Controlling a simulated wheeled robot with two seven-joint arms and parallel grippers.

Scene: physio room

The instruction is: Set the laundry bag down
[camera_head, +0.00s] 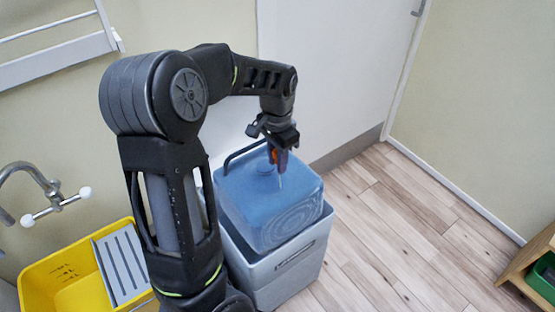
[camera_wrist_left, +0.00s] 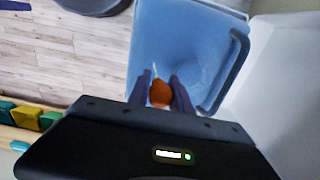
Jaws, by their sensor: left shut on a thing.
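My left gripper (camera_head: 279,158) points down over the top of a blue, translucent, box-shaped container (camera_head: 268,217) with a dark handle. The gripper is shut on a small orange thing (camera_wrist_left: 160,93) with a thin pale tip, which also shows between the fingers in the head view (camera_head: 273,155). In the left wrist view the blue container (camera_wrist_left: 190,40) lies beyond the fingertips. I cannot tell whether the orange thing touches it. No laundry bag can be made out clearly. My right gripper is not in view.
The blue container sits in the top of a grey box (camera_head: 285,278) on the floor, near a white door (camera_head: 325,70). A yellow tub (camera_head: 62,283) stands at the lower left under a tap (camera_head: 40,190). The wooden floor (camera_head: 400,235) to the right is clear up to a wooden shelf (camera_head: 530,258).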

